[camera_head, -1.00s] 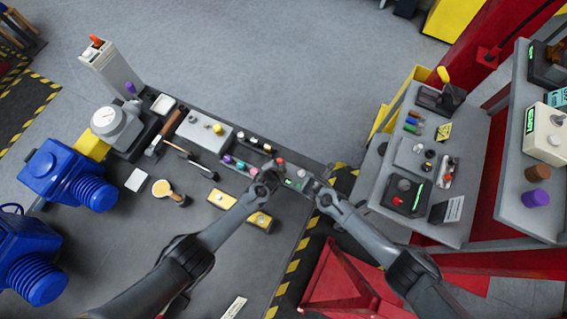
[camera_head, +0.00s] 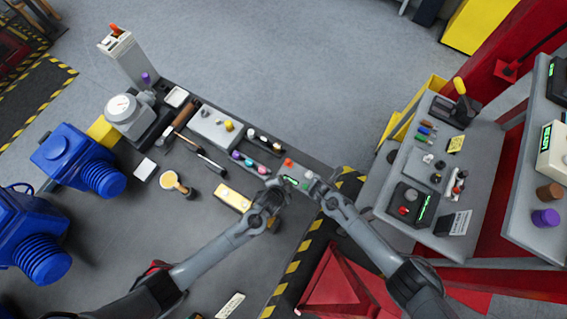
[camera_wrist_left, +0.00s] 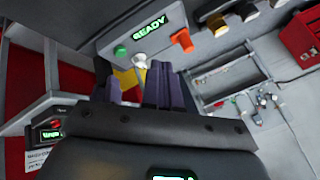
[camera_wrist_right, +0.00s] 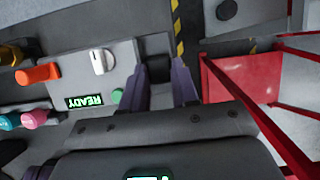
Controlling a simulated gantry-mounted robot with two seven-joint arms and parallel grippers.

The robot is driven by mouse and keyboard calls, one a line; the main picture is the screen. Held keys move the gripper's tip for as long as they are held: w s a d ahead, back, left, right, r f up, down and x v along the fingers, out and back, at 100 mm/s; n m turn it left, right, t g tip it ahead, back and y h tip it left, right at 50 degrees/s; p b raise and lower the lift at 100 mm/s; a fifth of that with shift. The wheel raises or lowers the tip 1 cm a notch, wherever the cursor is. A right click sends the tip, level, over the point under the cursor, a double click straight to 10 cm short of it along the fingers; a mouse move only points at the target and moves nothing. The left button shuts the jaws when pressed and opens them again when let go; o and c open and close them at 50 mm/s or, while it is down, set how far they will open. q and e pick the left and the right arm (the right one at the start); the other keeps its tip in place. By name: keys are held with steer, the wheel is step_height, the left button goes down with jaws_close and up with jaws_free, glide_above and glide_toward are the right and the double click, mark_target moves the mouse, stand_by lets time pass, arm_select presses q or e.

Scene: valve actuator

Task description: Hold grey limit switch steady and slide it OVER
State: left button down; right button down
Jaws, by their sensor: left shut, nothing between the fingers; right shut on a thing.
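A grey control box with a lit READY display (camera_wrist_left: 150,27), an orange button and a green button fills the upper left wrist view. It also shows in the right wrist view (camera_wrist_right: 85,101), with a white knob (camera_wrist_right: 102,61). My right gripper (camera_head: 313,184) is at the box's right end, shut on a small dark piece (camera_wrist_right: 160,66) beside the box. I cannot tell for certain that this piece is the grey limit switch. My left gripper (camera_head: 274,186) is shut and empty, at the box's near side; its fingertips (camera_wrist_left: 166,76) show close together.
A grey tray with coloured knobs (camera_head: 250,160) lies left of the box. A yellow block (camera_head: 232,200) lies on the bench nearby. A red frame (camera_head: 345,285) stands off the bench's right edge, with a grey side table (camera_head: 455,185) beyond.

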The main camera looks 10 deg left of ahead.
arm_select(q)
steer(key=shift+v, duration=0.85)
arm_select(e)
steer(key=shift+s+d+f, duration=0.2)
steer(key=c, duration=0.9)
jaws_free()
steer(key=shift+o, duration=0.6)
steer(key=shift+w+a+r, duration=0.15)
steer(key=shift+r, duration=0.1)
